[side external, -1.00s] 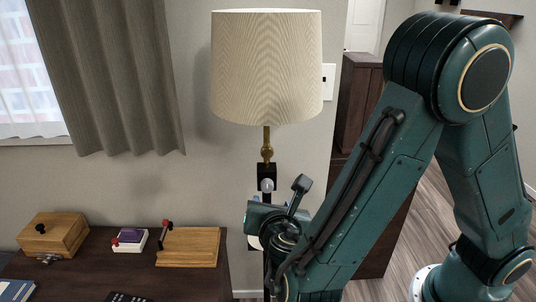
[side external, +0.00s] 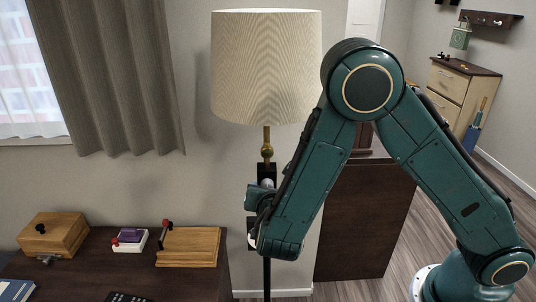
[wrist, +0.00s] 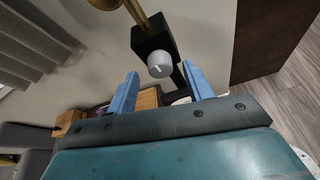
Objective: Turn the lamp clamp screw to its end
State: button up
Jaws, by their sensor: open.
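The lamp (side external: 266,68) has a cream pleated shade, a brass stem and a dark pole. The black clamp block (wrist: 152,36) is on the pole and also shows in the side view (side external: 264,171). The clamp screw is a round light-grey knob (wrist: 160,65) with a pale mark on its face. My gripper (wrist: 161,88) is open and empty. In the wrist view its blue fingers lie below and to either side of the knob, apart from it. In the side view my arm hides the fingers and much of the clamp.
A dark desk (side external: 100,245) at the lower left holds a wooden box (side external: 52,235), a small white-and-purple device (side external: 130,240) and a wooden board with a lever (side external: 188,247). A dark cabinet (side external: 362,220) stands right of the lamp. The wall is behind it.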

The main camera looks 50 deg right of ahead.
jog(key=shift+x, duration=0.9)
jog(key=shift+c, duration=0.2)
jog(key=c, duration=0.9)
jog(key=shift+m, duration=0.3)
jog(key=shift+s+d+f+m+t+y, duration=0.1)
jog(key=shift+m+t+y, duration=0.45)
jog(key=shift+m+t, duration=0.6)
jog(key=shift+s+d+f+m+t+y, duration=0.1)
jog(key=shift+m+t+y, duration=0.5)
jog(key=shift+m, duration=1.05)
